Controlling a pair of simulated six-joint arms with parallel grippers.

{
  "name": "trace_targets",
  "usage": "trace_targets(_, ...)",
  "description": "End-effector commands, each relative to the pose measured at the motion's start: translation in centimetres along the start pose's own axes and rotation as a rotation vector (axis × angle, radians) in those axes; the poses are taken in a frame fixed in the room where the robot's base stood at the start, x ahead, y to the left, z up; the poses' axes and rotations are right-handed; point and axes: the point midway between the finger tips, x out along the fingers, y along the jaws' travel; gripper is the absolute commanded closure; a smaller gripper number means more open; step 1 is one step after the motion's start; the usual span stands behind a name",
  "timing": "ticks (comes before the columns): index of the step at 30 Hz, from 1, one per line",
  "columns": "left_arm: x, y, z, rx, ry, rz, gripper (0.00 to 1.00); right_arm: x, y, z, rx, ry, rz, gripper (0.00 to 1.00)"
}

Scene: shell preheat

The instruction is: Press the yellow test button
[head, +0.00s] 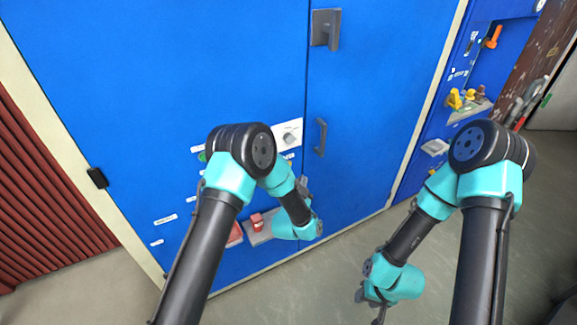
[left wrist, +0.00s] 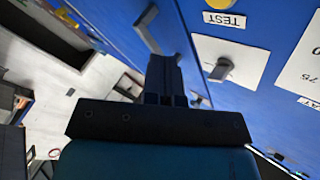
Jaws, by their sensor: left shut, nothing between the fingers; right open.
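The yellow test button (left wrist: 228,2) shows at the top edge of the left wrist view, cut off by the frame, just above a white TEST label (left wrist: 224,19) on the blue panel. In the head view my left arm covers much of that area, and I cannot make the button out clearly. My left gripper (left wrist: 165,68) is shut and empty, close in front of the panel. In the head view it (head: 303,184) is partly hidden by its own arm. My right gripper (head: 370,303) is open, low over the floor and apart from the cabinet.
A dark knob on a white plate (left wrist: 252,63) sits beside the TEST label. A grey door handle (head: 320,137) sticks out right of my left gripper. Red parts (head: 257,222) are low on the panel. A side panel with yellow parts (head: 454,99) stands at right. The floor (head: 345,265) is clear.

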Motion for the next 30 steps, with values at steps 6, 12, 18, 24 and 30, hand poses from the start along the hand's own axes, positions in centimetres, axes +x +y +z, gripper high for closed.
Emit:
trace_targets(6, 1.9, -1.4, 1.4, 0.0, 0.0, -0.002, 1.0, 0.0, 0.0, 0.0, 0.0, 0.0, 0.0, 0.57)
trace_targets(12, 3.3, -2.5, 2.4, 0.0, 0.0, -0.002, 1.0, 0.0, 0.0, 0.0, 0.0, 0.0, 0.0, 0.57)
trace_targets(18, 4.1, -3.0, 3.0, 0.0, 0.0, -0.001, 1.0, 0.0, 0.0, 0.0, 0.0, 0.0, 0.0, 0.57)
trace_targets(24, 4.2, -3.1, 3.1, 0.0, 0.0, 0.0, 1.0, 0.0, 0.0, 0.0, 0.0, 0.0, 0.0, 0.57)
trace_targets(30, 4.2, -3.1, 3.1, 0.0, 0.0, 0.0, 1.0, 0.0, 0.0, 0.0, 0.0, 0.0, 0.0, 0.57)
